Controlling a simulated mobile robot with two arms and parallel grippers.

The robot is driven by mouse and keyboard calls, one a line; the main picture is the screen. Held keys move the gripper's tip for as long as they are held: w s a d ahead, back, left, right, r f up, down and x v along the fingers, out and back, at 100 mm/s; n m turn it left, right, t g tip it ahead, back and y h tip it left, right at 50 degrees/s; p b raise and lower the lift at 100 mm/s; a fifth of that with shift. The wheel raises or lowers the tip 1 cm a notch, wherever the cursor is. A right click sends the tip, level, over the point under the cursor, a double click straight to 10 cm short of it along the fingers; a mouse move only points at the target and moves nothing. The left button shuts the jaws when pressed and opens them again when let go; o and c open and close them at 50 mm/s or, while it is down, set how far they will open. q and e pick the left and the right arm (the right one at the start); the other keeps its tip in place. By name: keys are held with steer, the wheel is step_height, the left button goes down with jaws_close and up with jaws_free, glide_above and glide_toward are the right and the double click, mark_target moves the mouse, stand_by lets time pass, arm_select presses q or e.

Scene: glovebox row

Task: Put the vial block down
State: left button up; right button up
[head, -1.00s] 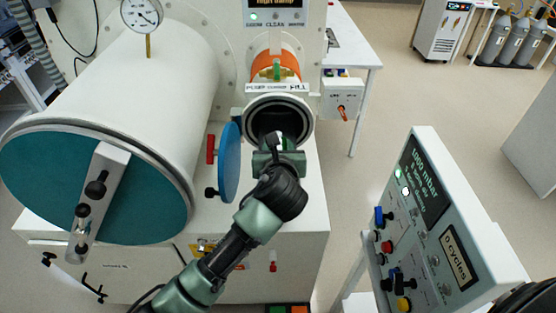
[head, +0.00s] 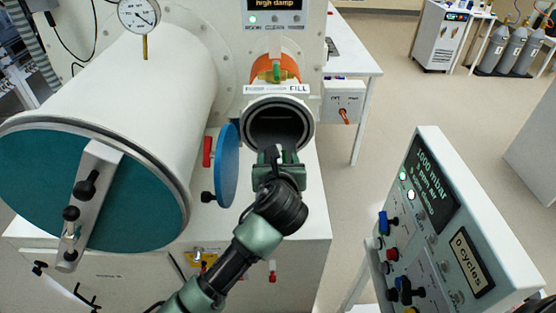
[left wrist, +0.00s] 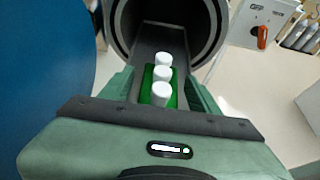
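The vial block (left wrist: 144,92) is green with white-capped vials (left wrist: 161,92) standing upright in a row. In the left wrist view it sits on the grey tray (left wrist: 150,40) at the mouth of the small round port (head: 279,103). My left gripper (head: 278,155) is at that mouth, with one finger on each side of the block. The fingers look spread, with a narrow gap beside the block. In the head view the gripper hides the block. My right gripper is not in view.
The port's blue round door (head: 228,166) stands open just left of my left arm. The large white chamber (head: 150,85) fills the left. A control panel (head: 440,225) stands at the right. Open floor lies beyond.

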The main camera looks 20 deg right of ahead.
arm_select(q)
steer(key=shift+r, duration=0.15)
steer(key=shift+s+r, duration=0.1)
steer(key=shift+s, duration=0.1)
steer(key=b+v, duration=0.2)
steer(key=v, duration=0.9)
steer(key=shift+s+a, duration=0.2)
steer(key=shift+s, duration=0.05)
